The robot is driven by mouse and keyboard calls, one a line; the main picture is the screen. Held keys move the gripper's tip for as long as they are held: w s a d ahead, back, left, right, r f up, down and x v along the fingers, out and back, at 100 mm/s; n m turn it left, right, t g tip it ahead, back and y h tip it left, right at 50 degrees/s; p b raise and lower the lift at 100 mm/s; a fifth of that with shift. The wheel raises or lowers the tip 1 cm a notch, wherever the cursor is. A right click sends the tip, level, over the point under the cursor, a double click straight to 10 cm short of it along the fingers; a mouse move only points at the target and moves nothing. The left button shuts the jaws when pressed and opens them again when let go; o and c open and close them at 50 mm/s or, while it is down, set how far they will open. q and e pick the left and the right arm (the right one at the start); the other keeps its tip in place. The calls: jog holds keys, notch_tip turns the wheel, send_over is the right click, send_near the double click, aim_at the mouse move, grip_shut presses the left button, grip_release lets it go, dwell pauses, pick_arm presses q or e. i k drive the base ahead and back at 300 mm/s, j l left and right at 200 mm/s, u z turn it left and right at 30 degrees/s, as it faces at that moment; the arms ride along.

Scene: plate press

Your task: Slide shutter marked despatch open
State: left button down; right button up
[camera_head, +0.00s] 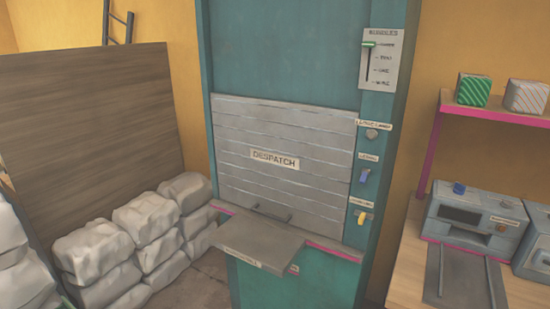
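The despatch shutter (285,185) is a grey slatted panel set in a teal cabinet (275,50). It is down and closed, with a "DESPATCH" label (275,160) in its middle. A dark bar handle (271,211) sits at its lower edge. A grey shelf (258,240) sticks out just below the shutter, in front of a pink ledge (335,249). Neither of my grippers is in view.
A slider panel (379,60), a round knob (372,134), a blue switch (365,175) and a yellow switch (361,217) line the cabinet's right side. White sacks (95,250) are stacked at left. A bench with machines (475,220) stands at right.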

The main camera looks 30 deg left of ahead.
aim_at(284, 163)
jog(key=j+u, duration=0.7)
jog(key=i+j+u, duration=0.1)
jog(key=j+u, duration=0.25)
jog(key=j, duration=0.15)
